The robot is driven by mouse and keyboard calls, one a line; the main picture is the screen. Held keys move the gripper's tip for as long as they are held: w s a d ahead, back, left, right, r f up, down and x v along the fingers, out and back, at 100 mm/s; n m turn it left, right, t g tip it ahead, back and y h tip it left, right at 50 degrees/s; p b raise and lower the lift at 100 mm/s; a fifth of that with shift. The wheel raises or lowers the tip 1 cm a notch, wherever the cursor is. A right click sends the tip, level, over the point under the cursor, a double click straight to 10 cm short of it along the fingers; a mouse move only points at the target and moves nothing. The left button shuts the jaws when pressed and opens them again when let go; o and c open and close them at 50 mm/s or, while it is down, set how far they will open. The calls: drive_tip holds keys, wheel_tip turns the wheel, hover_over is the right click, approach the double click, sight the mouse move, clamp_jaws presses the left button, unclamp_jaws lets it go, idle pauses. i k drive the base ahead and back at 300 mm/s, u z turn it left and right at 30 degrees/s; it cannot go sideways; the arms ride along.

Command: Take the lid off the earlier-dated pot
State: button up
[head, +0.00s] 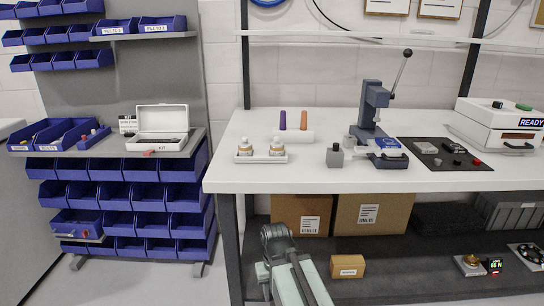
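Two small pots with pale lids stand side by side on a white tray near the table's front left edge: the left pot (245,147) and the right pot (277,147). Each has a brownish band or label, too small for me to read a date. Both appear to have their lids on. My arm rises from the bottom of the picture in front of the table, below the tabletop. Its dark far end, which looks like my gripper (277,236), is well below the pots and apart from them. I cannot make out its fingers.
The white table (340,180) also holds a grey bottle (335,157), a lever press (372,110), a dark mat (445,165) and a white READY machine (500,125). A white stand with purple and orange pegs is behind the pots.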

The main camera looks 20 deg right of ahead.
sight(277, 144)
drive_tip(key=u, duration=3.85)
drive_tip(key=k, duration=1.6)
drive_tip(key=z, duration=0.9)
drive_tip(key=i, duration=0.5)
drive_tip(key=u, duration=0.05)
